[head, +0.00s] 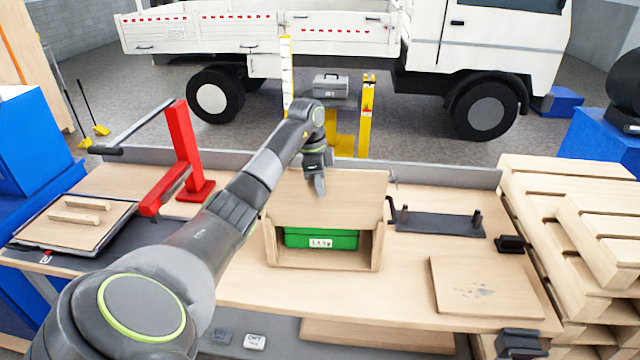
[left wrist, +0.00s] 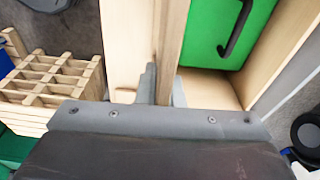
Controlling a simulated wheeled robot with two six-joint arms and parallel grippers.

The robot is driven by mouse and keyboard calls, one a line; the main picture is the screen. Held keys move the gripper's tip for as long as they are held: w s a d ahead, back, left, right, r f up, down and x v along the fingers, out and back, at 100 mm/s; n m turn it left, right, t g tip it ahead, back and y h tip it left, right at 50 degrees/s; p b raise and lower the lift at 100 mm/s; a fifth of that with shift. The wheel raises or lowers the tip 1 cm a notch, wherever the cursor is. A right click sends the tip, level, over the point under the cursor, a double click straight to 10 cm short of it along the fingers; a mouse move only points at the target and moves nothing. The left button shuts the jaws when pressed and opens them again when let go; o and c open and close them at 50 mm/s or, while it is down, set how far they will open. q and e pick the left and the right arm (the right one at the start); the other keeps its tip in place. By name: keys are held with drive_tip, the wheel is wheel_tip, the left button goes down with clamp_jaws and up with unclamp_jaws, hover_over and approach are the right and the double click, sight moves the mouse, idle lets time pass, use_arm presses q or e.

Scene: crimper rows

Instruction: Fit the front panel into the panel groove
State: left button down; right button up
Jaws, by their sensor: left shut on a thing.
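The front panel (head: 350,198), a flat light wooden board, is held upright at the wooden box (head: 270,246). My left gripper (head: 317,185) is shut on its top edge. In the left wrist view my left gripper's fingers (left wrist: 163,88) sit on both sides of the panel's narrow edge (left wrist: 171,45). In the head view the panel covers the upper part of the box front, and the lower opening shows below it. Inside is a green case (head: 319,239), also seen in the left wrist view (left wrist: 208,28). The groove cannot be made out. My right gripper is not in view.
A red stand (head: 183,150) is left of the box. A dark plate with posts (head: 440,222) and a flat wooden board (head: 482,288) lie to the right. Pallets (head: 575,235) are stacked at the right edge. Bare tabletop lies in front of the box.

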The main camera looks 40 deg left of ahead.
sight(313, 198)
use_arm(q)
drive_tip(key=shift+f+b, duration=4.25)
drive_tip(key=shift+f, duration=3.45)
drive_tip(key=c, duration=1.5)
unclamp_jaws()
drive_tip(key=shift+a+r, duration=0.1)
drive_tip(key=shift+r, duration=0.4)
drive_tip(key=r, duration=0.3)
drive_tip(key=r+b, duration=0.1)
drive_tip(key=r, duration=0.2)
drive_tip(key=s+a+r+b, duration=0.1)
drive_tip(key=r, duration=0.3)
drive_tip(key=shift+a, duration=0.1)
drive_tip(key=r+p, duration=0.2)
drive_tip(key=r, duration=0.1)
drive_tip(key=r+p, duration=0.1)
drive_tip(key=p, duration=0.1)
drive_tip(key=shift+s+a+r, duration=0.25)
drive_tip(key=shift+r, duration=0.1)
drive_tip(key=shift+s+a+r+p, duration=0.1)
drive_tip(key=shift+r+p, duration=0.6)
drive_tip(key=shift+r, duration=0.05)
